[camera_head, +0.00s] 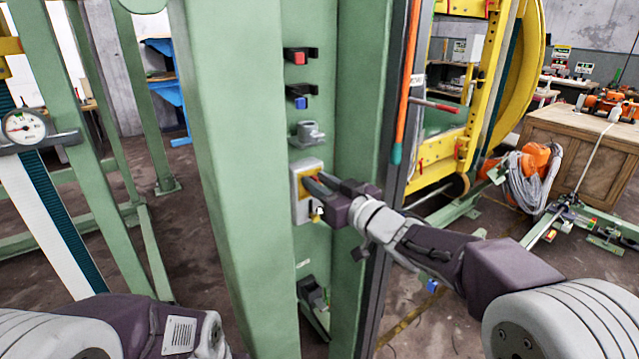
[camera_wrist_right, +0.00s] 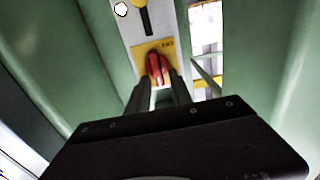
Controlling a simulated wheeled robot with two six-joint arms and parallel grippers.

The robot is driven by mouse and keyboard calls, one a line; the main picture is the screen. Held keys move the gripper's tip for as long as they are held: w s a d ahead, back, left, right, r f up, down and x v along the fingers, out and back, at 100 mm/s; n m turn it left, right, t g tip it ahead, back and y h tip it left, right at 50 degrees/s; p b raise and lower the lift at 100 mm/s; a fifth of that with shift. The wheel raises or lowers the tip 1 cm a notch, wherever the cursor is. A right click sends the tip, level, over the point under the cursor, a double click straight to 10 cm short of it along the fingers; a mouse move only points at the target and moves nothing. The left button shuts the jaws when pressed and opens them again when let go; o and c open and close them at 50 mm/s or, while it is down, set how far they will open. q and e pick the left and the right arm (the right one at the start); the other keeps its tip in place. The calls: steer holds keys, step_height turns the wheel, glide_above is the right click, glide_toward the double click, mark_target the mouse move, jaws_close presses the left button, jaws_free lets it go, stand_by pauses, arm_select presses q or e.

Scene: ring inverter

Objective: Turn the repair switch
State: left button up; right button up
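The repair switch is a red knob (camera_wrist_right: 157,68) on a yellow plate (camera_wrist_right: 141,50), fixed to a light grey switch box (camera_head: 299,208) on the green column. In the head view my right gripper (camera_head: 315,181) reaches the box from the right and hides most of the knob. In the right wrist view the two dark fingers (camera_wrist_right: 160,88) are apart, one on each side of the knob's lower end. I cannot tell whether they touch it. My left arm shows at the bottom left of the head view, but its gripper is out of view.
Above the switch box on the green column (camera_head: 225,150) are a grey rotary handle (camera_head: 307,133), a blue button (camera_head: 301,103) and a red button (camera_head: 299,57). Green column walls stand close on both sides. An orange pole (camera_head: 405,90) stands to the right.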

steer(key=shift+a+f+n, duration=0.1)
steer(key=shift+n, duration=0.3)
jaws_close()
steer(key=shift+s+a+f+n+b, duration=0.25)
steer(key=shift+n+b, duration=1.4)
steer(key=shift+n, duration=1.15)
steer(key=shift+s+a+f+n+b, duration=0.2)
steer(key=shift+f+n+b, duration=0.2)
steer(key=shift+n+b, duration=1.85)
steer(key=shift+s+a+f+n+b, duration=0.25)
steer(key=shift+n+b, duration=0.85)
steer(key=shift+n, duration=2.25)
steer(key=shift+w+n, duration=0.1)
steer(key=shift+n, duration=0.2)
steer(key=o, duration=0.7)
jaws_free()
steer(key=shift+d, duration=0.1)
